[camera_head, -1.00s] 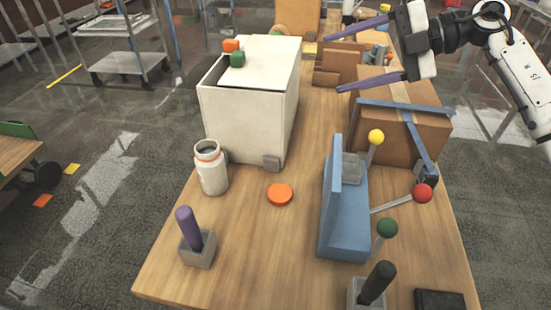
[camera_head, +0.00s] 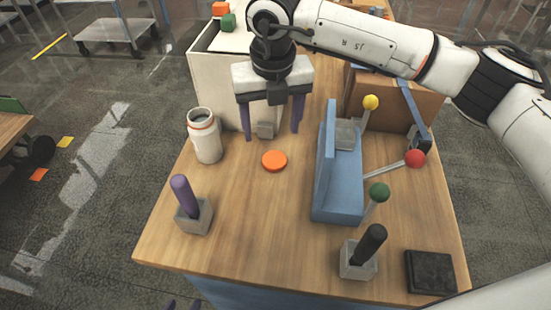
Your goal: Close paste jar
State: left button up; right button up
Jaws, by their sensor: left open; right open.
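The white paste jar (camera_head: 208,145) stands upright and open on the wooden table, left of centre, with an orange ring round its neck. The round orange lid (camera_head: 274,161) lies flat on the table to the right of the jar. My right gripper (camera_head: 271,133) is open and empty. Its purple fingers point down, and in the picture they are just above the lid, spread wider than it.
A white box (camera_head: 217,80) stands behind the jar. A blue lever stand (camera_head: 338,190) with coloured knobs is right of the lid. A purple-handled block (camera_head: 193,214), a black-handled block (camera_head: 360,257) and a black pad (camera_head: 430,272) are nearer. The table's front middle is clear.

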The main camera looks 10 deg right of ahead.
send_over(274, 159)
jog(key=shift+s+a+f+p, duration=0.15)
jog(key=shift+a+f, duration=0.05)
jog(key=shift+f, duration=1.1)
jog(key=shift+s+a+f+p, duration=0.15)
jog(key=shift+f, duration=1.15)
jog(key=f, duration=0.2)
jog(key=f+p, duration=0.1)
jog(key=f, duration=0.1)
jog(key=shift+d+f, duration=0.1)
jog(key=shift+d, duration=0.3)
jog(key=shift+w+f, duration=0.1)
jog(key=shift+f, duration=0.4)
jog(key=c, duration=1.2)
